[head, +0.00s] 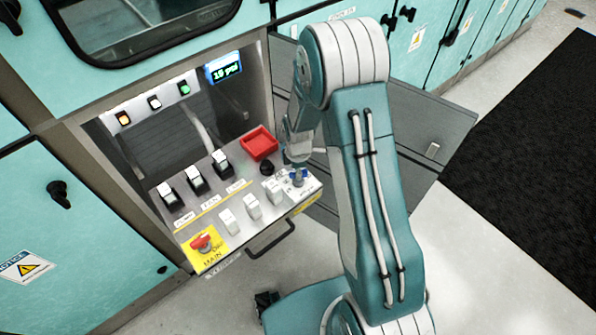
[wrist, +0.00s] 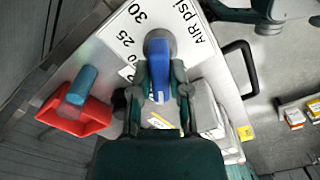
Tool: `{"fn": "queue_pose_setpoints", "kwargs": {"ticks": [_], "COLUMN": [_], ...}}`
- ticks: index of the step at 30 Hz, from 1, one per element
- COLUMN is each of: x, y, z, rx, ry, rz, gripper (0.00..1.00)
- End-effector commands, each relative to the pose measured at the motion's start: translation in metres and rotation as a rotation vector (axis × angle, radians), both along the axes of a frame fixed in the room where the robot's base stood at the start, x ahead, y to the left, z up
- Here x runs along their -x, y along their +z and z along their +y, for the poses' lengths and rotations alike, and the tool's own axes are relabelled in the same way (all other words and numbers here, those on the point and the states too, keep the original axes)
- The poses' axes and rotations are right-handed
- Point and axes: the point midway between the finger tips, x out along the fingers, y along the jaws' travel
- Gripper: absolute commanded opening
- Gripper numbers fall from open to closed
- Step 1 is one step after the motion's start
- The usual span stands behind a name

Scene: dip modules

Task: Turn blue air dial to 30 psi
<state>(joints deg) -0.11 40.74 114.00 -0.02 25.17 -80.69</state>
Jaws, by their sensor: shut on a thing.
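The blue air dial (wrist: 158,82) is on the panel in the wrist view, its blue handle between my fingers. My gripper (wrist: 160,88) is shut on it. Printed marks 25 and 30 and the label "AIR psi" (wrist: 190,25) lie around the dial's grey base. In the head view the blue dial (head: 297,178) is at the panel's right corner, below my gripper (head: 298,158), partly hidden. The small display (head: 223,71) at the cabinet's upper right seems to read 19 psi.
A red tray (head: 259,143) and a black knob (head: 266,168) sit near the dial. Several switches (head: 221,160) and a red main knob on yellow (head: 204,243) fill the panel. A blue cylinder (wrist: 82,85) lies at the tray in the wrist view. A handle (head: 270,240) juts out in front.

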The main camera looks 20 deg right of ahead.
Motion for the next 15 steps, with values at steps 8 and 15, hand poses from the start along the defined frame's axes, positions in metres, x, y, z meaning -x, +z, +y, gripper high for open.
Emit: {"fn": "queue_pose_setpoints", "kwargs": {"ticks": [8, 15], "x": [0.0014, 0.0017], "y": [-0.0019, -0.0021], "z": [-0.0001, 0.0000], "rx": [0.000, 0.001], "ry": [-0.264, -0.492], "rz": [0.004, 0.005], "gripper": [0.00, 0.00]}}
